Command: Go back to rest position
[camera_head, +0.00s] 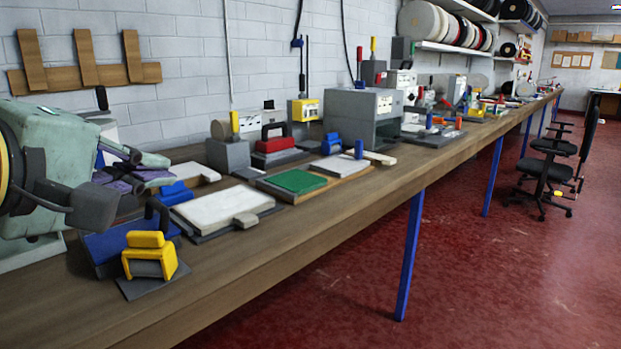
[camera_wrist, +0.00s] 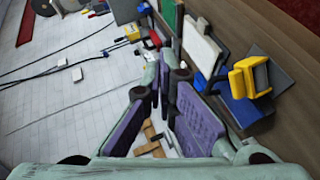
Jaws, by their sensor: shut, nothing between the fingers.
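My gripper (camera_head: 150,170) shows at the left of the head view, low over the near end of the workbench (camera_head: 330,235), with pale green links and purple finger pads. In the wrist view my gripper (camera_wrist: 165,75) has its fingers converging at the tips, with nothing between them. It is shut and empty. In the head view it is close to a blue block (camera_head: 176,193), and I cannot tell whether it touches it.
A yellow clamp-like piece (camera_head: 148,255) sits on a dark plate at the bench's near end. A white pad (camera_head: 222,208) and a green pad (camera_head: 292,181) lie beyond. Machines, including a grey box (camera_head: 362,112), line the wall. The red floor (camera_head: 480,270) beside the bench is open.

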